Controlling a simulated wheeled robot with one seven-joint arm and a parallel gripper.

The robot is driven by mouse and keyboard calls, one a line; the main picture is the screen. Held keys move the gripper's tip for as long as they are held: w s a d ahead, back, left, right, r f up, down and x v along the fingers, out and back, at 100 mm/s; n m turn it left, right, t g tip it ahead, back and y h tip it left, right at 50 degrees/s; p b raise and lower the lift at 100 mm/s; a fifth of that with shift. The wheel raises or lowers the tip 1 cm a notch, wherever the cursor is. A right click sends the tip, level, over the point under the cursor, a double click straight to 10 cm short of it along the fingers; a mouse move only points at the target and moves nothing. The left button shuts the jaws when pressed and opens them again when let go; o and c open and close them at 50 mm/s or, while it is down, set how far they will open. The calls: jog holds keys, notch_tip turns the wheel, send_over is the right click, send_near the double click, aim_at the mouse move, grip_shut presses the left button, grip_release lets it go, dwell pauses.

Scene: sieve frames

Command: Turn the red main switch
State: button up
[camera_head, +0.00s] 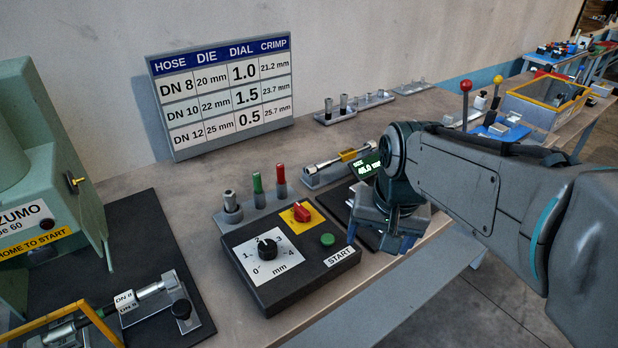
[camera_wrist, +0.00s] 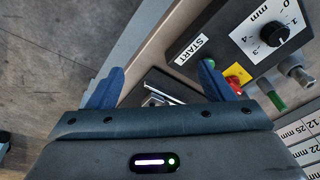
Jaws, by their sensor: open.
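The red main switch (camera_head: 302,211) sits on a yellow plate at the back right of the black control box (camera_head: 262,290). In the wrist view the red switch (camera_wrist: 232,82) shows just beside the right-hand finger, which may hide part of it. My gripper (camera_head: 388,236) is open and empty, pointing down to the right of the box, apart from the switch. In the wrist view my gripper (camera_wrist: 160,84) has its two blue fingers wide apart, with a dark plate and a metal part below between them.
The box also carries a black dial (camera_head: 267,247) and a green START button (camera_head: 327,240). Upright red (camera_head: 280,174) and green (camera_head: 257,184) pins stand behind it. A green press (camera_head: 45,150) stands left.

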jog(key=w+a+r+m+g, duration=0.1)
jog(key=w+a+r+m, duration=0.1)
jog(key=w, duration=0.3)
jog(key=w+a+r+m, duration=0.2)
jog(key=w+a, duration=0.1)
jog(key=w, duration=0.2)
jog(key=m+g+p, duration=0.1)
jog(key=m+p, duration=0.1)
jog(key=m, duration=0.3)
send_near(302, 208)
jog(key=f, duration=0.9)
jog(key=shift+w+a, duration=0.1)
jog(key=shift+a, duration=0.1)
jog(key=c, duration=1)
